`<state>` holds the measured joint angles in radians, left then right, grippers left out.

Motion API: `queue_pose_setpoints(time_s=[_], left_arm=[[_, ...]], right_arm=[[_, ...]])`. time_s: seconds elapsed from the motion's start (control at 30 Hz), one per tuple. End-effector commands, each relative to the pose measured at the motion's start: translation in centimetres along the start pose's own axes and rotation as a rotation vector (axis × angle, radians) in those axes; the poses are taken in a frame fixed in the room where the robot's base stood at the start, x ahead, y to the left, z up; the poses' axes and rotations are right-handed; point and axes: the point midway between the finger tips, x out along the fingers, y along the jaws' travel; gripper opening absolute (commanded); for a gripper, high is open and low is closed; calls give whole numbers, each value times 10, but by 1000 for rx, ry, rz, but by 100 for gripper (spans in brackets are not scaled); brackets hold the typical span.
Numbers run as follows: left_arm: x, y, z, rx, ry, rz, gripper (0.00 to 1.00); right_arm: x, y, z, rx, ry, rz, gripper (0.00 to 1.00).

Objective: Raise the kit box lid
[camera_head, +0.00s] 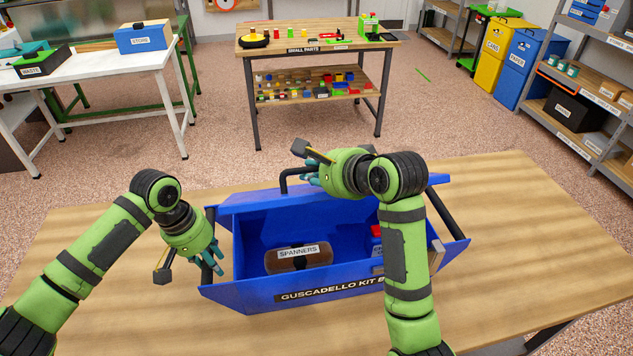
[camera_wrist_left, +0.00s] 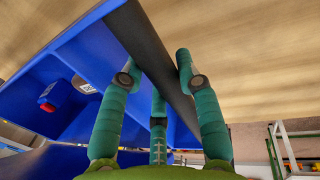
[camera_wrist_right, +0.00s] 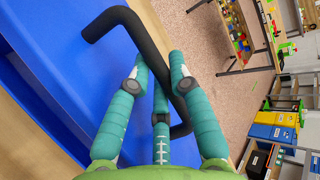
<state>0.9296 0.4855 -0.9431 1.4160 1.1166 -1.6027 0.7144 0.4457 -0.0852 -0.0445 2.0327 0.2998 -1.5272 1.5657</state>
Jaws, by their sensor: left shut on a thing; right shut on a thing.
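The blue kit box (camera_head: 235,292) stands open on the wooden bench, its front label partly covered by my right arm. Its blue lid (camera_head: 255,205) is up at the back of the box, leaning away. My left gripper (camera_head: 211,262) is shut on the black bar at the box's left end; this bar (camera_wrist_left: 150,50) runs between its fingers in the left wrist view. My right gripper (camera_head: 308,175) is shut on the black lid handle (camera_head: 284,182); the handle (camera_wrist_right: 150,45) passes between its fingers in the right wrist view.
A brown roll labelled SPANNERS (camera_head: 280,263) and a red-and-blue item (camera_head: 376,240) lie inside the box. The wooden bench (camera_head: 530,240) is clear on both sides. A small-parts table (camera_head: 350,45), a white table (camera_head: 90,80) and shelves stand beyond.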

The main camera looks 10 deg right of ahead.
Motion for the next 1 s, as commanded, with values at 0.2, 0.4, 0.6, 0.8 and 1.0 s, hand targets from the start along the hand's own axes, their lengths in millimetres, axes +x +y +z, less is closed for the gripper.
queue_pose_setpoints(time_s=[0.2,0.4,0.6,0.8,1.0], left_arm=[[2,-1,2,1,-7,-2,0],[2,-1,2,1,-7,-3,0],[2,-1,2,0,-7,-3,0],[2,-1,2,0,-7,-3,0],[2,0,2,1,-7,-3,0]], right_arm=[[0,-8,-1,-1,3,-12,0],[-1,-9,-1,-1,3,-14,0],[-1,-9,-1,-1,3,-14,44],[0,-7,-1,-1,1,-9,46],[-3,-6,-1,-1,1,-7,46]])
